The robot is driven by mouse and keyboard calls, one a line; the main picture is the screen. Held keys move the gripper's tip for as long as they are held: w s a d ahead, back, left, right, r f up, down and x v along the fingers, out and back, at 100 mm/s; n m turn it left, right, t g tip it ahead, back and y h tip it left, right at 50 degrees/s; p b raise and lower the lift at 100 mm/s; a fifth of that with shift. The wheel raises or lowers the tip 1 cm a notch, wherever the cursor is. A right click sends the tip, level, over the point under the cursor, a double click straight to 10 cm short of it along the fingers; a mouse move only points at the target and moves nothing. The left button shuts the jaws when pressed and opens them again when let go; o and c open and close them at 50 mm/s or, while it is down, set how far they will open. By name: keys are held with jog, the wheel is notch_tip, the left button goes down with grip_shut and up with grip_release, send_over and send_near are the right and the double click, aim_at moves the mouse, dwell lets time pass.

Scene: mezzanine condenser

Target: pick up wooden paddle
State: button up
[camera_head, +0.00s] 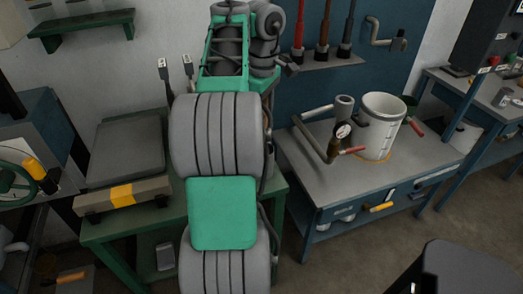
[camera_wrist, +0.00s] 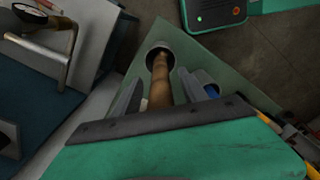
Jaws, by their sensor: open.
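A brown wooden rod (camera_wrist: 160,84), which looks like the paddle's handle, shows in the wrist view. Its far end meets a round, light-rimmed opening (camera_wrist: 161,46). My gripper (camera_wrist: 160,80) is open, with one grey finger on each side of the rod. I see a gap beside the rod, and cannot tell whether either finger touches it. The rod's near end is hidden behind the gripper's dark front edge. In the head view I cannot make out the paddle or my gripper's fingers; my arm covers the middle.
A green bench (camera_head: 100,232) holds a scale (camera_head: 125,150). A blue-grey bench (camera_head: 300,165) at right carries a white bucket (camera_head: 380,125) and a gauge with pipes (camera_head: 340,130).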

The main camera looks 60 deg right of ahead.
jog(key=shift+f, duration=0.1)
grip_shut()
dwell(0.5)
